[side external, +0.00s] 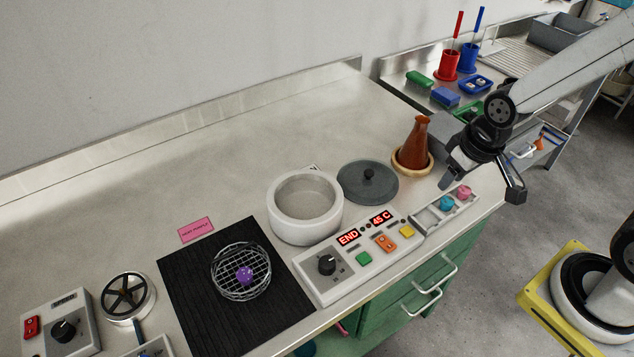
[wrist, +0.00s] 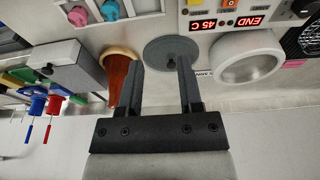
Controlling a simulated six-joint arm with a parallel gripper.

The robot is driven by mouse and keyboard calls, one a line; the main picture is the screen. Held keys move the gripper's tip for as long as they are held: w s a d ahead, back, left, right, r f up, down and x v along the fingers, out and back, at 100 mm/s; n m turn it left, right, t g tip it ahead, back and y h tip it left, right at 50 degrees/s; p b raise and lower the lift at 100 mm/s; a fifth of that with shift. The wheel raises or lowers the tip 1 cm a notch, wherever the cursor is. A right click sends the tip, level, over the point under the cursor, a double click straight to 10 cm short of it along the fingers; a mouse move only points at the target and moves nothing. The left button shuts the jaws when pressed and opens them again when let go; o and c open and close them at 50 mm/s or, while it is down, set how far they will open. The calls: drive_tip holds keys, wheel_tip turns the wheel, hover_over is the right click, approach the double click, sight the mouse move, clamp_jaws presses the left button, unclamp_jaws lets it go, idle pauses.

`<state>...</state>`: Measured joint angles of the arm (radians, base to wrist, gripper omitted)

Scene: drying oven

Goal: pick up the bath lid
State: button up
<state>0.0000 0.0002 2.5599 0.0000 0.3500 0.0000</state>
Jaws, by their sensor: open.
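The bath lid (side external: 368,184) is a dark grey round disc with a black knob. It lies flat on the metal counter just right of the white round bath (side external: 305,208), which stands uncovered. In the wrist view the lid (wrist: 172,50) shows beyond my fingertips, partly covered by one finger, and the bath (wrist: 248,57) is to its right. My gripper (side external: 482,190) is open and empty, above the counter's right end, to the right of the lid and apart from it. In the wrist view its two fingers (wrist: 159,68) point toward the lid.
A brown flask (side external: 414,146) on a cork ring stands between the lid and my gripper. A control panel (side external: 358,258) reading END and 45 C lies in front. A small tray (side external: 445,208) holds coloured pieces. A black mat (side external: 190,290) carries a wire basket (side external: 241,271). The back counter is clear.

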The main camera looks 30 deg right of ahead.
idle(0.3)
drive_tip(key=o, duration=0.4)
drive_tip(key=shift+o, duration=0.2)
drive_tip(key=m+g+y, duration=0.1)
drive_tip(key=m+g, duration=0.1)
drive_tip(key=m, duration=1.9)
approach(370, 172)
drive_tip(key=shift+w+d+f+m, duration=0.1)
drive_tip(key=shift+f+m, duration=0.7)
drive_tip(key=shift+f, duration=1.3)
drive_tip(key=shift+f, duration=0.1)
